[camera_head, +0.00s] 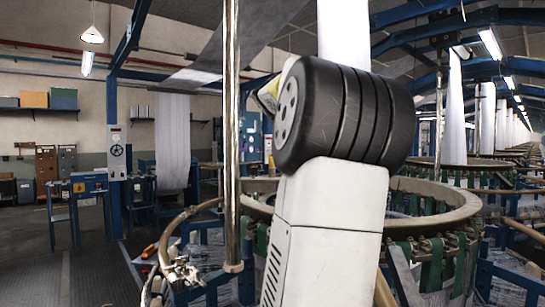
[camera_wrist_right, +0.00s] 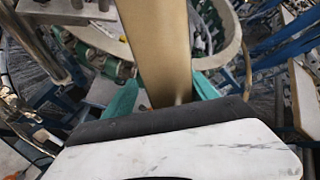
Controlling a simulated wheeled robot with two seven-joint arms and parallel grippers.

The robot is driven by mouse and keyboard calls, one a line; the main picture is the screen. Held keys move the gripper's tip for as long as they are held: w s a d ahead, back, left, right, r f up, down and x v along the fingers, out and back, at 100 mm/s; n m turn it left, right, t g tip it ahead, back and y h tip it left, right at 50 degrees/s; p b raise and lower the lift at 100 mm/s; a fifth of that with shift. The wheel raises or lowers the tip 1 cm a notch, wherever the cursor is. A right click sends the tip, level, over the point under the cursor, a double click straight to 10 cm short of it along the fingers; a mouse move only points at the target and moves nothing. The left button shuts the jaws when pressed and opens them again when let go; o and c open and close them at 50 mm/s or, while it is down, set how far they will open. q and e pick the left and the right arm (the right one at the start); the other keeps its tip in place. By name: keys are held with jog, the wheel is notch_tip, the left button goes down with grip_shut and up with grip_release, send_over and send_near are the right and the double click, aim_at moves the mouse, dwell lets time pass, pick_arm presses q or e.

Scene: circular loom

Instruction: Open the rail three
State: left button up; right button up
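The tan ring rail (camera_head: 440,215) of the near circular loom curves behind my right arm in the head view. In the right wrist view, a broad tan rail piece (camera_wrist_right: 158,50) runs from the top edge down to the dark front edge of my white wrist part. Teal pieces (camera_wrist_right: 121,103) show on both sides of it; I cannot tell whether they are loom straps or fingertips. My right gripper's opening cannot be made out, nor whether it touches the rail. My right arm hides much of the loom in the head view. My left gripper is out of view. No label marks rail three.
An upright metal pole (camera_head: 232,130) stands left of my arm. A curved tan pipe with metal fittings (camera_head: 180,270) is at its lower left. Blue frame bars (camera_head: 510,280) cross the lower right. Open floor (camera_head: 60,275) lies at the far left.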

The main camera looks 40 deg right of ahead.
jog(key=v, duration=0.7)
jog(key=shift+a+r, duration=0.25)
jog(key=shift+a, duration=0.05)
jog(key=shift+s+a+r, duration=0.1)
jog(key=shift+s, duration=0.05)
jog(key=v, duration=0.8)
jog(key=shift+s+a+r, duration=0.2)
jog(key=shift+s+r, duration=0.05)
jog(key=shift+r, duration=0.05)
dwell(0.8)
